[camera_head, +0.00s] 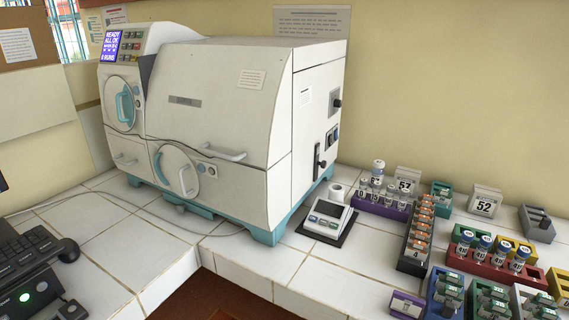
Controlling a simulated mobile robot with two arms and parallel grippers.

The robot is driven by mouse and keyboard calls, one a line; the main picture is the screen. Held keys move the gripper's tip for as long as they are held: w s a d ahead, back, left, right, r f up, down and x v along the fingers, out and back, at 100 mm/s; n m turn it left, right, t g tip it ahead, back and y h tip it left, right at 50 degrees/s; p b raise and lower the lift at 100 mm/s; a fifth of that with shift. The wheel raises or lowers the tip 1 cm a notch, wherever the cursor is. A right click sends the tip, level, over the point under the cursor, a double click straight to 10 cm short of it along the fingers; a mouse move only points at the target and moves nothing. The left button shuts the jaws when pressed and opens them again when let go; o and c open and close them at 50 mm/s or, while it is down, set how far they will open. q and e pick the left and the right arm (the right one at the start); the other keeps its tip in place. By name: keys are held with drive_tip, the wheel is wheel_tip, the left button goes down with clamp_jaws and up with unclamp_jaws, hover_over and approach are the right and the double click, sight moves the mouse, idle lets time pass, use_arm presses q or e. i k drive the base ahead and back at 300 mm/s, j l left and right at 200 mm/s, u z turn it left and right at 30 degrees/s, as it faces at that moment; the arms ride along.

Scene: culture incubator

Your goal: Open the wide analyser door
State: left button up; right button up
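The analyser (300,118) is a large white machine with a teal base, standing on the white tiled counter. Its wide front door (215,105) is a broad curved white panel and looks shut. A white bar handle (222,152) sits along the door's lower edge. A round teal-rimmed hatch with its own handle (187,180) is below it. A smaller round teal hatch (120,104) is at the left, under a lit blue screen (111,46). Neither of my grippers shows in this view.
A small scale-like device (328,220) stands right of the analyser. Several vial racks (492,262) and number blocks crowd the right counter. A keyboard (30,262) and mouse lie at left. A cable runs across the tiles before the analyser. The counter has an inner corner at front.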

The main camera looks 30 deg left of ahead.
sight(235, 102)
drive_tip(key=u, duration=1.35)
